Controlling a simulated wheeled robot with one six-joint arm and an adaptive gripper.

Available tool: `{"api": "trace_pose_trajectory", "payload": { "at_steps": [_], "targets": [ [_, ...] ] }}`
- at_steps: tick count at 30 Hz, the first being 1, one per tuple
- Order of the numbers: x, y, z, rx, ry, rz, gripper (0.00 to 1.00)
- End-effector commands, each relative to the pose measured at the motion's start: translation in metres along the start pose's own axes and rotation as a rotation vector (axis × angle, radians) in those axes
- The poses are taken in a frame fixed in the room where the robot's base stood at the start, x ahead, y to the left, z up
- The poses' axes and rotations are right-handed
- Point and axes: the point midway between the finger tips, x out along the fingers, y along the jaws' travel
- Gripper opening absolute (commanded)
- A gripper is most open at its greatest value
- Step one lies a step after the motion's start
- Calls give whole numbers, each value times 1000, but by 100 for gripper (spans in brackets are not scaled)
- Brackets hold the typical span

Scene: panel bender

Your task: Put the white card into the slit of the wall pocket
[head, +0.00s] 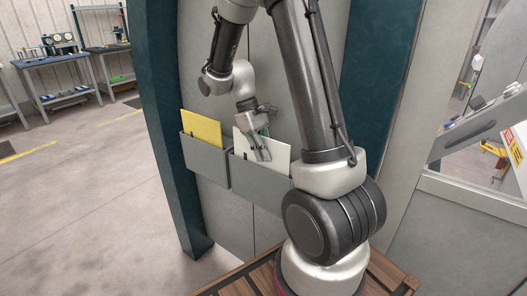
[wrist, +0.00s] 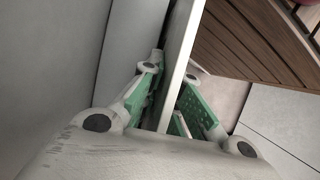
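The white card (head: 279,154) stands at the right-hand wall pocket (head: 262,176) in the head view. Its lower part is hidden behind the pocket's front, and it leans slightly. My gripper (head: 263,150) reaches down over the card from above, with a finger in front of it. In the wrist view the card (wrist: 178,62) shows nearly edge-on between the two green-padded fingers of my gripper (wrist: 173,75). The fingers are spread, with a gap visible on the right-hand side. The slit itself is hidden.
A second grey pocket (head: 206,160) on the left holds a yellow card (head: 201,127). A teal frame post (head: 165,120) stands left of it. Brown slatted decking (wrist: 250,45) shows in the wrist view. Open floor lies at left.

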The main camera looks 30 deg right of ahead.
Motion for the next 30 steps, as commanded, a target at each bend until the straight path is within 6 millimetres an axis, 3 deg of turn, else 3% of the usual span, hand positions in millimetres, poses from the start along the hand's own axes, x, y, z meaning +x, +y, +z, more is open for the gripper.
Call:
{"api": "trace_pose_trajectory", "payload": {
  "at_steps": [5, 10, 22, 30],
  "targets": [
    [0, 0, 0, 0, 0, 0, 0],
    [0, 0, 0, 0, 0, 0, 30],
    [-7, 0, -1, 0, 3, 1, 30],
    [-61, 0, -1, -1, 5, 1, 30]
  ]
}}
